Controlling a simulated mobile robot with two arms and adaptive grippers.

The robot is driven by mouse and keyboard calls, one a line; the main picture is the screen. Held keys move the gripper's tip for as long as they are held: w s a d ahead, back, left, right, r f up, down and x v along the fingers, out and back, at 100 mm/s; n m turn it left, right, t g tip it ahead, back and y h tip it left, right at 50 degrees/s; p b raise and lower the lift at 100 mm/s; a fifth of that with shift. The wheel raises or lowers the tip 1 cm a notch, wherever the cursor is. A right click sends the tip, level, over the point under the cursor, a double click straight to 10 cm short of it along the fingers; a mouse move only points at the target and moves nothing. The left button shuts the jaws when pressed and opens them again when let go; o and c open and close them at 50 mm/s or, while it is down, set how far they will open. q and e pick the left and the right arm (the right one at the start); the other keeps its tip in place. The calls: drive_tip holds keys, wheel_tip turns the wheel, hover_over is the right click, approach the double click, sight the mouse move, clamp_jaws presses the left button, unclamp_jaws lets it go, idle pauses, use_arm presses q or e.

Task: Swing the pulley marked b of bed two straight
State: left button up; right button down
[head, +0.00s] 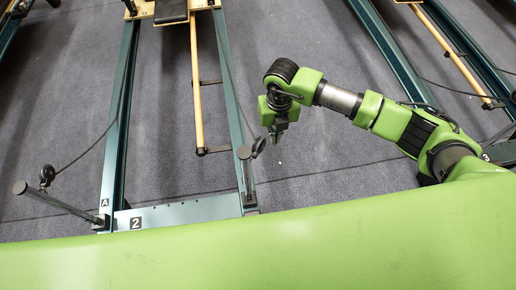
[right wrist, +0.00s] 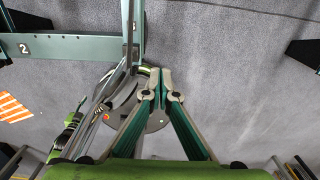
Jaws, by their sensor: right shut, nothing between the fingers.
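Bed two's end beam (head: 180,213) carries the label 2 (head: 136,223). The b-side pulley (head: 258,147) is a small black wheel by the capped top of a dark post (head: 248,180) at the bed's right corner; a cord runs up from it. The a-side post (head: 60,200) leans out to the left, with its black pulley (head: 47,174) at the outer end. My right gripper (head: 277,138) points down just right of the b-side pulley, apparently apart from it. In the right wrist view the right gripper's fingertips (right wrist: 160,72) are together and empty. My left gripper is not seen.
Bed two's teal rails (head: 122,110) run away from me to a carriage (head: 172,12). A wooden bar (head: 197,90) lies between them. Another bed's rail (head: 390,50) is at the right. Grey carpet between the beds is clear.

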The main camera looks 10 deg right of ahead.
drive_tip(key=shift+w+a, duration=0.3)
drive_tip(key=shift+w, duration=0.05)
drive_tip(key=shift+w+a+b, duration=0.2)
drive_tip(key=shift+w+b, duration=0.05)
drive_tip(key=shift+b, duration=0.2)
drive_tip(key=shift+w+a+b, duration=0.3)
idle(0.4)
drive_tip(key=shift+w+a, duration=0.2)
drive_tip(key=shift+w+a+b, duration=0.3)
drive_tip(key=shift+a+b, duration=0.05)
drive_tip(key=shift+b, duration=0.15)
drive_tip(key=shift+a, duration=0.1)
idle(0.4)
drive_tip(key=shift+w+a+b, duration=0.45)
drive_tip(key=shift+a, duration=0.05)
